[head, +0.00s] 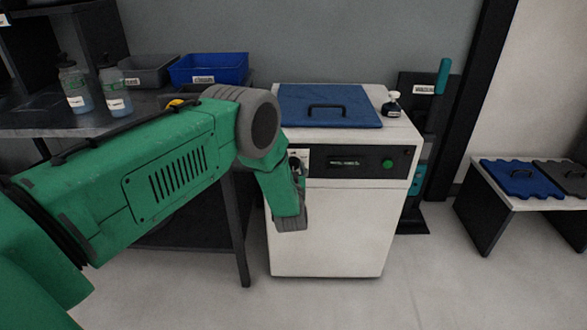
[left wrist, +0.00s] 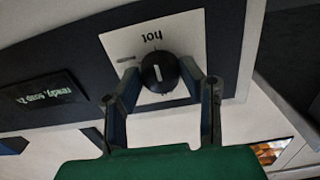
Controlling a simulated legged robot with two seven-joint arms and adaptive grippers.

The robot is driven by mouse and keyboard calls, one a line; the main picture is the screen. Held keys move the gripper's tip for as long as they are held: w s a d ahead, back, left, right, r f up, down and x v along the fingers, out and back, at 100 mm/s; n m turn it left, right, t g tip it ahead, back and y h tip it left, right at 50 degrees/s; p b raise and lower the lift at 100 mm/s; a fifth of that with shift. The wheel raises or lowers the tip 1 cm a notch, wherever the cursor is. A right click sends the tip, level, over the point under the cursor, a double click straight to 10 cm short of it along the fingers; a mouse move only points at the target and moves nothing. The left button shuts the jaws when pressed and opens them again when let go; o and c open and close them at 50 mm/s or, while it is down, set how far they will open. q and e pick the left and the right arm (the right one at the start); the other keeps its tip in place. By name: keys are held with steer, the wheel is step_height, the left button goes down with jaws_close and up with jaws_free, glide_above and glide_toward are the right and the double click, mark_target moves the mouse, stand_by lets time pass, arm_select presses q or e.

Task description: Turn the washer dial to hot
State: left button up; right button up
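The white washer (head: 335,235) stands in front of me with a dark control panel on its upper front. In the left wrist view, the round black dial (left wrist: 160,72) sits on a white plate (left wrist: 184,32) and has a white mark on its face. The word "hot" (left wrist: 151,37) is printed on the plate, upside down in this view. My left gripper (left wrist: 161,82) is open, with one finger on each side of the dial; I cannot tell whether they touch it. In the head view, my left gripper (head: 298,168) mostly hides the dial. My right gripper is not in view.
The panel has a display (head: 345,162) and a green button (head: 388,163). A dark table (head: 40,124) with bins and bottles stands left; a low bench (head: 485,178) stands right.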

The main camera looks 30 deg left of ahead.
arm_select(q)
steer(key=o, duration=0.3)
steer(key=shift+f, duration=0.25)
steer(key=shift+r, duration=0.1)
steer(key=shift+s+d+r, duration=0.1)
steer(key=v, duration=1.1)
steer(key=shift+s+d, duration=0.25)
steer(key=shift+s, duration=0.05)
steer(key=shift+f, duration=0.25)
